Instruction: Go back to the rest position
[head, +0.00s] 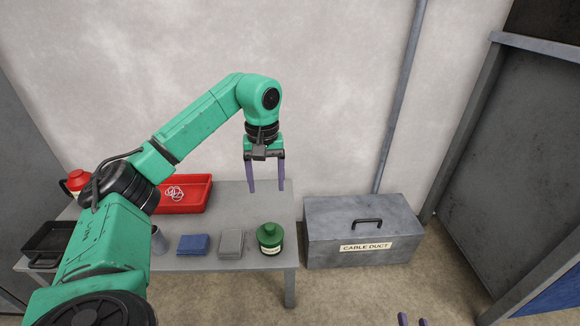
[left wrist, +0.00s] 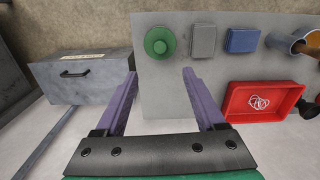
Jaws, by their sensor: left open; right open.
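My left gripper (head: 266,188) points down above the right part of the grey table (head: 225,190). Its two purple fingers are apart with nothing between them. In the left wrist view the open fingers (left wrist: 158,95) frame the bare table edge. My right gripper (head: 412,320) shows only as two purple fingertips at the bottom edge of the head view, apart and empty over the floor.
On the table are a red tray (head: 183,205) with pale rings, a green canister (head: 270,238), a grey block (head: 231,243), a blue block (head: 193,244) and a black tray (head: 46,238). A grey cable duct box (head: 330,245) stands right of the table.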

